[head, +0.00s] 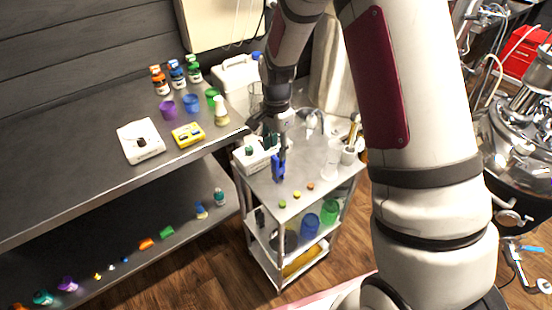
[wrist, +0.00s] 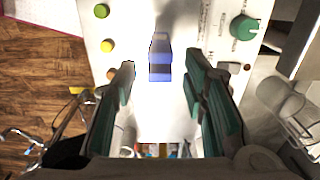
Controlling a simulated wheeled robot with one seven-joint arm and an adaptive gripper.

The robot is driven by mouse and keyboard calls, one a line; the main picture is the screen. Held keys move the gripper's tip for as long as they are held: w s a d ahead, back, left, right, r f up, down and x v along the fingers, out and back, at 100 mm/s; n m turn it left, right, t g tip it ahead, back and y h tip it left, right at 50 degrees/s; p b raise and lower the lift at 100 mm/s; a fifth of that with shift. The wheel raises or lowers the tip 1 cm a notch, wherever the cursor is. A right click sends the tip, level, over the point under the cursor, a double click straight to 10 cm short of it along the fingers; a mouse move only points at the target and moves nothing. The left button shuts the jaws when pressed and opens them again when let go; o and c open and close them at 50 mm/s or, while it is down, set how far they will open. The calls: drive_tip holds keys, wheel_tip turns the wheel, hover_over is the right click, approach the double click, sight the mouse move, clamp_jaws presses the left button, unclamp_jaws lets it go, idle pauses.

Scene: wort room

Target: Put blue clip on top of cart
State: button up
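The blue clip (head: 278,168) is on the pale top of the cart (head: 315,186), toward its left side, just below my gripper (head: 277,149). In the wrist view the blue clip (wrist: 160,68) shows between my two fingertips, with a gap on either side. My fingers are apart and do not appear to touch it. The cart top also shows in the wrist view (wrist: 165,118). The gripper and arm hide part of the cart's back in the head view.
Small green, yellow and orange caps (head: 296,195) lie near the cart's front edge. A white box (head: 256,154) and glassware stand toward the cart's back. The lower shelf holds blue and green cups (head: 329,212). A grey bench (head: 75,165) with bottles stands left.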

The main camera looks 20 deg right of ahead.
wheel_tip(320, 180, up, 4)
drive_tip(key=shift+r, duration=0.15)
drive_tip(key=s+r+n+t, duration=0.2)
drive_tip(key=s+r+n, duration=0.6)
drive_tip(key=r, duration=0.9)
drive_tip(key=s+r+n+t, duration=0.1)
drive_tip(key=s+r+n, duration=0.1)
drive_tip(key=s, duration=0.7)
drive_tip(key=s+r+n+t, duration=0.2)
drive_tip(key=s+r+n, duration=0.1)
drive_tip(key=s, duration=0.7)
drive_tip(key=shift+d+r+n, duration=0.3)
drive_tip(key=shift+d+n, duration=0.1)
drive_tip(key=shift+n, duration=0.3)
